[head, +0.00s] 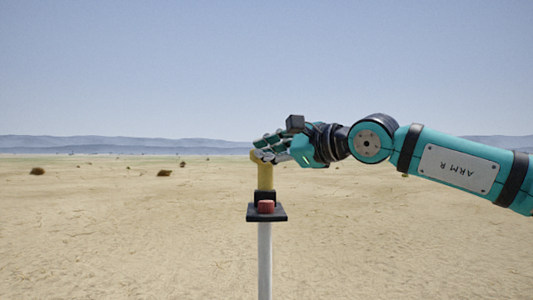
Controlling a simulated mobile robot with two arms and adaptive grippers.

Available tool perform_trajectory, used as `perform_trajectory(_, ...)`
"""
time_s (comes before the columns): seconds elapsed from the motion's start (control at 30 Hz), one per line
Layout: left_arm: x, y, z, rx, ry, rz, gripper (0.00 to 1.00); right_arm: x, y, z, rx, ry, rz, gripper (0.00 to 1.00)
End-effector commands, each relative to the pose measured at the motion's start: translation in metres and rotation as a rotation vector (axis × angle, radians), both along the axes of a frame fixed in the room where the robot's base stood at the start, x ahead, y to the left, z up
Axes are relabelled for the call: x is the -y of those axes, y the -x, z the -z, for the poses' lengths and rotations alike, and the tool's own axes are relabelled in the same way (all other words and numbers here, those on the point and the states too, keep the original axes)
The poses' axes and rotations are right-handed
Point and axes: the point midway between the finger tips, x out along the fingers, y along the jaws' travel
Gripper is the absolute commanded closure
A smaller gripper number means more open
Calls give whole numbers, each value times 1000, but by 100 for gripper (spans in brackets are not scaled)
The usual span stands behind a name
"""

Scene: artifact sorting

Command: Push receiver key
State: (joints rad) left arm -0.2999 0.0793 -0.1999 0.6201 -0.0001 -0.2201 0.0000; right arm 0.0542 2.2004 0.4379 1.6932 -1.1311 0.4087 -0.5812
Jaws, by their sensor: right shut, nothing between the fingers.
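A white post (264,262) stands in the middle of the head view and carries a small black plate (278,213). A red button-like block (266,207), probably the receiver key, sits on the plate. A yellow upright piece (265,177) rises behind it from a black mount. My right gripper (262,156) reaches in from the right and is shut and empty. Its fingertips overlap the top of the yellow piece in the picture, above the red block. I cannot tell whether they touch the yellow piece. My left gripper is not in view.
Open sandy ground surrounds the post. A few dry brown bushes (164,173) lie far off, with low hills (90,143) on the horizon. The space left of the post and in front of it is clear.

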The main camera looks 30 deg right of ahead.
Motion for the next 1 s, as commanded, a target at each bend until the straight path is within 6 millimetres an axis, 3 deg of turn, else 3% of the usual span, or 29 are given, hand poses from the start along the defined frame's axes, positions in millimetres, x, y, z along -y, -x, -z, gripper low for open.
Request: perform_trajectory(1.0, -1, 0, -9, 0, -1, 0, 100, 6, -9, 0, -2, -1, 0, 100)
